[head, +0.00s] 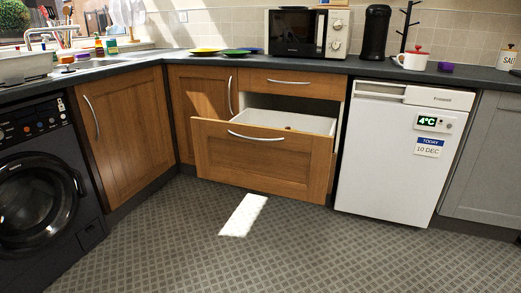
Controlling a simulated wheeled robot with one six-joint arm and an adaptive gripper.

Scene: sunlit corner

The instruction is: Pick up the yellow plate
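The yellow plate (205,52) lies flat on the dark countertop (180,61) at the back, left of the microwave. A green plate (236,52) lies just to its right, and a blue one (250,49) sits close beside that. My gripper is not in the head view.
A wide lower drawer (262,160) is pulled open below the plates, jutting into the floor space. A microwave (309,33) stands right of the plates. A white cloth-like strip (243,215) lies on the floor (300,250), which is otherwise clear.

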